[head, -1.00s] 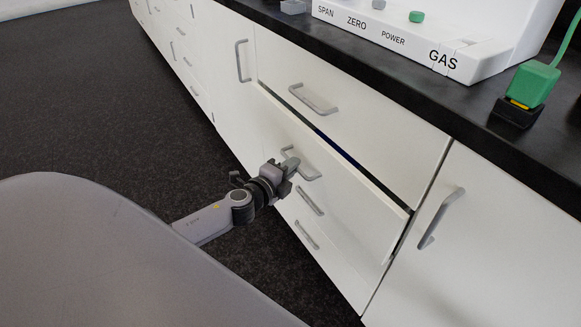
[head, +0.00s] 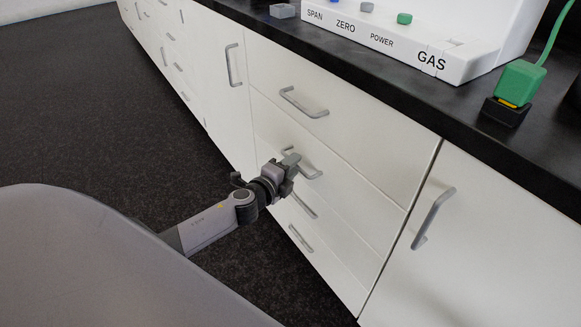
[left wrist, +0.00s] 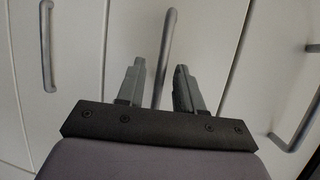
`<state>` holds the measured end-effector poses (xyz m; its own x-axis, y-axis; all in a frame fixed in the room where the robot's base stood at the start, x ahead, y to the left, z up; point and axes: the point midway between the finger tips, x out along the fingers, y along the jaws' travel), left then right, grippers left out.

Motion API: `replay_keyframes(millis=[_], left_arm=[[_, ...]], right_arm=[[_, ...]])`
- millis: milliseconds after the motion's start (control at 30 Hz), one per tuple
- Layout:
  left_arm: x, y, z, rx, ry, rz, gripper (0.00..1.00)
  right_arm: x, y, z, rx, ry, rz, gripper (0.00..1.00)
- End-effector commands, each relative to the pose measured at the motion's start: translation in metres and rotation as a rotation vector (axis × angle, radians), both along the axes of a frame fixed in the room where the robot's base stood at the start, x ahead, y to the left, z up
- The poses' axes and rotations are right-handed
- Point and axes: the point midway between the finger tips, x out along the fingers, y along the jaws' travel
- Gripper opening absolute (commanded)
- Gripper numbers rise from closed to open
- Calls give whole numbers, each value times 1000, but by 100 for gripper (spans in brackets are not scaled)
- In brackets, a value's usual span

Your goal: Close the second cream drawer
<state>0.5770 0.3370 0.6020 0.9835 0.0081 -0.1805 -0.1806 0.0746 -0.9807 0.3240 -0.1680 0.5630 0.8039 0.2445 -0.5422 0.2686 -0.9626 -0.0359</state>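The second cream drawer (head: 352,187) sits in the bank under the black counter, and its front looks flush with the drawers around it. Its grey bar handle (head: 314,169) is partly hidden by my left gripper (head: 289,162), which is right at it. In the left wrist view the two fingers of my left gripper (left wrist: 160,85) are apart, and the handle (left wrist: 166,50) shows in the gap between them. I cannot tell whether a finger touches the handle or the drawer front. My right gripper is in neither view.
A top drawer (head: 345,125) lies above, with lower drawers (head: 325,262) below. A cupboard door (head: 480,235) stands to the right. The counter (head: 395,95) holds a white GAS panel (head: 465,60) and a green plug (head: 520,82). The dark floor (head: 90,110) at left is clear.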

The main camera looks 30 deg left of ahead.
Motion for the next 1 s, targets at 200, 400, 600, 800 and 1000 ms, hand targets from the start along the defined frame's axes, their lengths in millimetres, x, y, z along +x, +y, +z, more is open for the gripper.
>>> replay_keyframes(millis=[200, 400, 600, 800, 1000], left_arm=[[-8, 0, 1, 0, 1, -1, 36], [-33, 0, 6, 0, 2, -2, 36], [-56, 0, 10, 0, 2, 0, 36], [-69, 0, 13, 1, 0, 0, 36], [-71, 0, 13, 1, 0, 1, 36]], right_arm=[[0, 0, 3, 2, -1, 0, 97], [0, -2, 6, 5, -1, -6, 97], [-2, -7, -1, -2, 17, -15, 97], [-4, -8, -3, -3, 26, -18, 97], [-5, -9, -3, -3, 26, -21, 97]])
